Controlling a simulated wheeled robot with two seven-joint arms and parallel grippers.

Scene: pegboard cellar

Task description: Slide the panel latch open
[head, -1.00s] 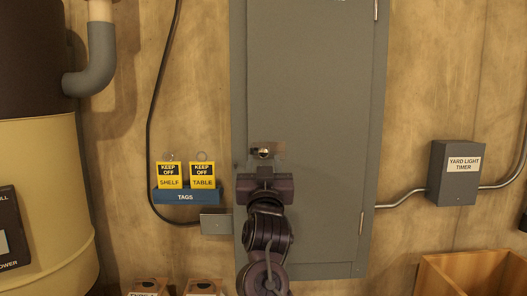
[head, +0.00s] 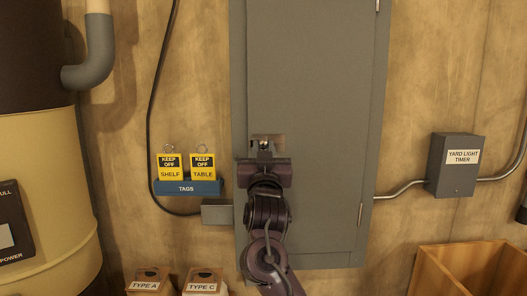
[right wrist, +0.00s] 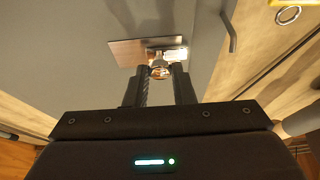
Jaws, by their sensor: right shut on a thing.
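The grey panel (head: 310,100) is a tall closed door on the wall in the head view. Its latch (head: 265,145) is a small metal knob on a plate near the door's left edge. In the right wrist view the latch knob (right wrist: 159,70) sits between my fingertips, with the brownish plate (right wrist: 126,53) behind it. My right gripper (head: 264,150) reaches up from below and is shut on the latch knob; it also shows in the right wrist view (right wrist: 160,78). The fingers partly hide the knob. My left gripper is in neither view.
A blue rack (head: 187,187) with two yellow tags hangs left of the panel, above a small grey box (head: 217,212). A wooden crate (head: 470,272) stands at lower right.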

